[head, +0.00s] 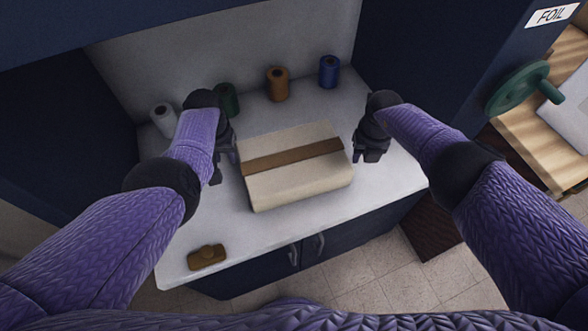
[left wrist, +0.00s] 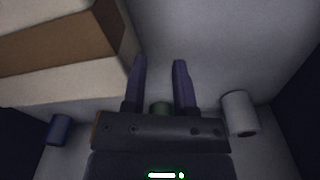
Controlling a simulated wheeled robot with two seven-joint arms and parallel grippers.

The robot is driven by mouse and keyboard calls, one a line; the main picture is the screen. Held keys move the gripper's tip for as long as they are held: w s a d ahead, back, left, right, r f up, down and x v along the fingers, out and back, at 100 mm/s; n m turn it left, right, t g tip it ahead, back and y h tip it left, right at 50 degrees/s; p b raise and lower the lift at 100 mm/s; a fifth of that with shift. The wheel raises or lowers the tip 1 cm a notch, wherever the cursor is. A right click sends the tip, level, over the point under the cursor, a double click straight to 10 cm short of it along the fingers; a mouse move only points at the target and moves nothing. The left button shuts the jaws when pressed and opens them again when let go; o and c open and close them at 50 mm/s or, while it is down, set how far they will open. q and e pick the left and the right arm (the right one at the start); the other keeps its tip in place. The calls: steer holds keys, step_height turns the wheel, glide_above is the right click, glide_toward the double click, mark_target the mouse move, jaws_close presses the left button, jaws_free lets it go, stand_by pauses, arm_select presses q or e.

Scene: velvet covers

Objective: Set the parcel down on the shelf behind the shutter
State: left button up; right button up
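The parcel (head: 290,184), a cream box with a brown band, lies on the white counter (head: 240,235) between my two grippers. My left gripper (head: 222,172) is just left of the parcel. In the left wrist view its fingers (left wrist: 162,85) are apart with nothing between them, and the parcel (left wrist: 60,45) fills the upper left. My right gripper (head: 370,156) is just right of the parcel, apart from it; its fingers are too small and dark to tell their opening. A shutter and the shelf behind it cannot be made out for certain.
Several spools stand along the back: white (head: 163,118), green (head: 229,98), orange (head: 278,84) and blue (head: 329,71). A brown block (head: 207,256) lies at the front left. A green handwheel (head: 525,90) is on the dark cabinet marked FOIL (head: 551,15) at right.

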steer(key=shift+r, duration=0.1)
arm_select(q)
step_height(320, 180, up, 12)
steer(key=shift+s+f, duration=0.15)
steer(key=shift+s, duration=0.15)
arm_select(e)
step_height(320, 180, up, 12)
steer(key=shift+s, duration=0.3)
